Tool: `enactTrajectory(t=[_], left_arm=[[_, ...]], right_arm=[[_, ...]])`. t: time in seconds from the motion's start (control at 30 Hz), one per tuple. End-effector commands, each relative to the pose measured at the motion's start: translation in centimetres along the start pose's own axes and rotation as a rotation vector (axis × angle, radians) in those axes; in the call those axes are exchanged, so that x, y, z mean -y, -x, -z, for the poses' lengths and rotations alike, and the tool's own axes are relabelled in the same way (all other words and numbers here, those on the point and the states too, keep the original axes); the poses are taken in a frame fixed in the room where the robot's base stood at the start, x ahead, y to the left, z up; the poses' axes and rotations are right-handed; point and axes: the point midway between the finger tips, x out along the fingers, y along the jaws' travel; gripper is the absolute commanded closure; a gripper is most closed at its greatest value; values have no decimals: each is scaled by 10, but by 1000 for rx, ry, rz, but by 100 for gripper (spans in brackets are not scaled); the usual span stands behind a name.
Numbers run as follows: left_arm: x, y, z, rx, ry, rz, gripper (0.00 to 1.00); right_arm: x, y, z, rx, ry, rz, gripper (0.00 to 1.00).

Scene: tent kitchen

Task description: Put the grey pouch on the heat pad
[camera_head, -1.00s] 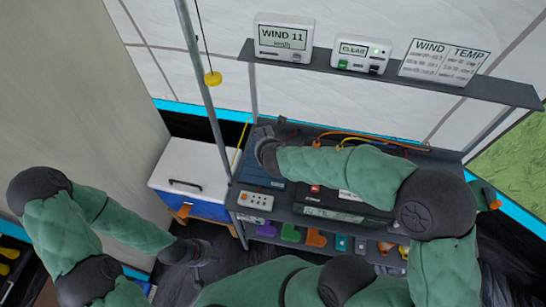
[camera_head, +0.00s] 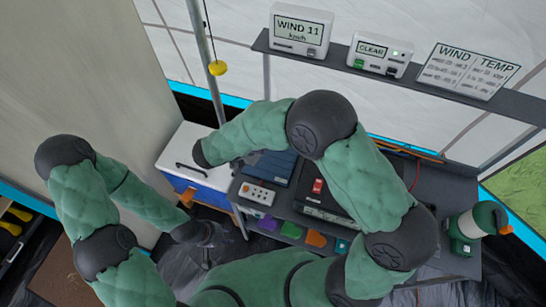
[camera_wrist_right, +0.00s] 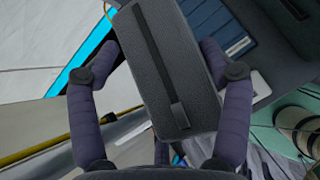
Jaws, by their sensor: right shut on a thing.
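The grey pouch (camera_wrist_right: 165,75), a dark grey padded block with a black strip, is between the fingers of my right gripper (camera_wrist_right: 158,58) in the right wrist view. The gripper is shut on it. I cannot tell which thing is the heat pad. My left gripper (camera_head: 208,234) hangs low before the bench, its fingers unclear.
A blue cooler with a white lid (camera_head: 190,160) stands left of the bench. A pole rises behind the cooler.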

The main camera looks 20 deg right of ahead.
Motion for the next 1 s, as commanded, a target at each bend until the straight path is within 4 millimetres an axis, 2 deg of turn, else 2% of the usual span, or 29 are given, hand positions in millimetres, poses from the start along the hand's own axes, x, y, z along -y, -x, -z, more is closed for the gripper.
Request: enactTrajectory(t=[0.2,0.47,0.57,0.93,1.0], left_arm=[[0,-1,0,0,0,0,60],[1,-2,0,0,0,0,60],[2,-5,0,0,0,0,60],[8,-22,1,0,0,0,60],[9,-26,1,0,0,0,60]], right_arm=[[-12,17,30,1,-88,92,57],[-13,24,44,-1,-137,139,57],[-6,13,42,-1,-140,143,57],[35,-59,20,-1,-140,144,57],[40,-75,25,-2,-136,144,57]])
